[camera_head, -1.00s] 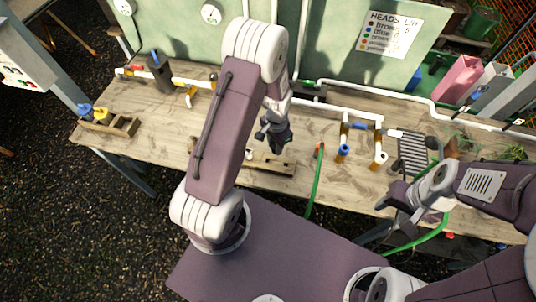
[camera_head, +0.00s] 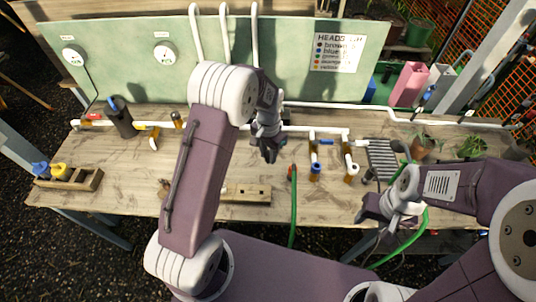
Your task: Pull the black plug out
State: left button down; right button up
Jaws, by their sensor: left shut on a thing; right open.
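My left gripper (camera_head: 268,150) is above the middle of the bench, behind the wooden block (camera_head: 245,193) with holes. It is shut on a small dark thing, taken to be the black plug. The dark fingers hide most of it, and its outline cannot be told from them. I cannot tell whether it touches anything below. My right gripper (camera_head: 370,212) is open and empty near the bench's front edge, at the right. My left arm covers part of the block's left side.
A green hose (camera_head: 293,215) stands right of the block. White pipe fittings with a blue cap (camera_head: 316,168) and a grey rack (camera_head: 382,160) are further right. A black holder (camera_head: 121,122) and a wooden tray (camera_head: 82,182) with blue and yellow pieces are left.

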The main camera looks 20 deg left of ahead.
pick_arm(q)
jog(key=shift+r+p, duration=1.85)
jog(key=shift+r, duration=0.5)
